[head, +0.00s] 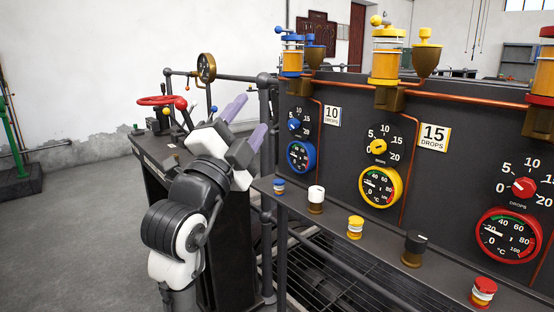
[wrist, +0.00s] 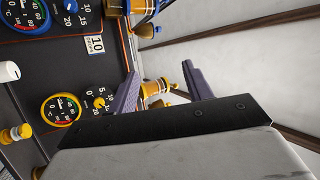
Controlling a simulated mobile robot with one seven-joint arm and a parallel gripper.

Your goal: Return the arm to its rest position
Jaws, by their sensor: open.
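My arm rises from the lower left of the head view, bent at its black-and-white joints. My gripper (head: 247,121) is left of the dark gauge panel (head: 340,170), its two purple-grey fingers spread apart and pointing up and right. In the wrist view the fingers of my gripper (wrist: 162,85) stand apart with nothing held between them. A yellow oiler (wrist: 156,89) shows in the gap, beyond the fingers and apart from them.
The panel carries a blue gauge (head: 301,157), a yellow gauge (head: 380,187) and a red gauge (head: 509,235). Small caps, including a yellow one (head: 355,228), stand on the ledge below. A bench with a red handwheel (head: 161,101) is behind my arm.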

